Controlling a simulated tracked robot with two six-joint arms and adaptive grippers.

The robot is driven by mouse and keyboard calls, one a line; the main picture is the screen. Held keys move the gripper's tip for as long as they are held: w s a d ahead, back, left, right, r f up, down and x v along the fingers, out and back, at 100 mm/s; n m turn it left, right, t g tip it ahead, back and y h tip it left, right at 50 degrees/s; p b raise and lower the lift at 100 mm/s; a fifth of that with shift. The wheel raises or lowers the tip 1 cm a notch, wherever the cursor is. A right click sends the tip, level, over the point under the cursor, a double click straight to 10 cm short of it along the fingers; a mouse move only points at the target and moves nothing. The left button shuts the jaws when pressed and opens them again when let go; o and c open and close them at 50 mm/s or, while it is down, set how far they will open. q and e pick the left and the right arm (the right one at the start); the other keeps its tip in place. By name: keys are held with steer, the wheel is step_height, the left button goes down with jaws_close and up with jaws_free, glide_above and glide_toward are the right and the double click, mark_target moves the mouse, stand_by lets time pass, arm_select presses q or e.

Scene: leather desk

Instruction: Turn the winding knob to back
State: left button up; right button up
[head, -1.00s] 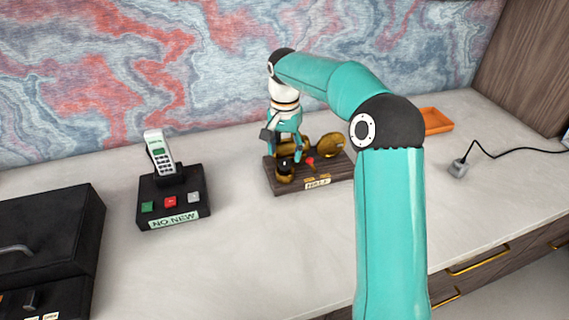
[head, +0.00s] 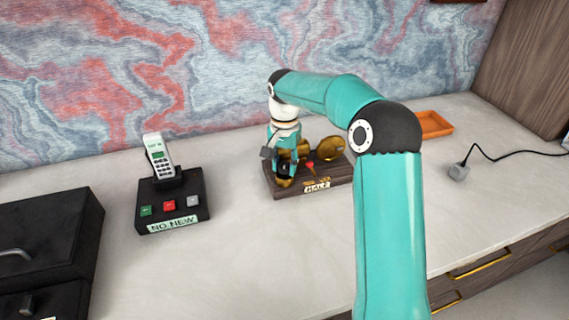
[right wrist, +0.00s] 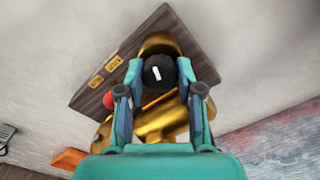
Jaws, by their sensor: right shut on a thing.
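The winding knob (right wrist: 157,73) is a round black knob with a white mark, seen between my fingertips in the right wrist view. It sits on a brass device with a dark wooden base (head: 335,181), which carries a label reading "HALF". In the right wrist view my right gripper (right wrist: 160,78) is shut on the knob, one finger on each side. The white mark is slightly tilted in that view. My left gripper is not in view.
A phone stand (head: 172,203) with coloured buttons and a "NO NEW" label stands to the left. Black drawers (head: 50,240) are at the far left. An orange tray (head: 434,124) and a corded grey block (head: 459,172) are to the right. The front desk is clear.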

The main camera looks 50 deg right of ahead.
mark_target(284, 165)
steer(key=shift+r+n+p, duration=0.25)
steer(key=shift+n+p, duration=0.7)
steer(key=shift+n, duration=0.25)
steer(key=n, duration=0.1)
steer(key=n+p, duration=0.1)
steer(key=shift+f+n, duration=0.2)
steer(key=shift+n, duration=0.1)
steer(key=o, duration=1.2)
steer(key=shift+c, duration=0.2)
step_height(284, 165, up, 12)
steer(key=shift+f, duration=0.1)
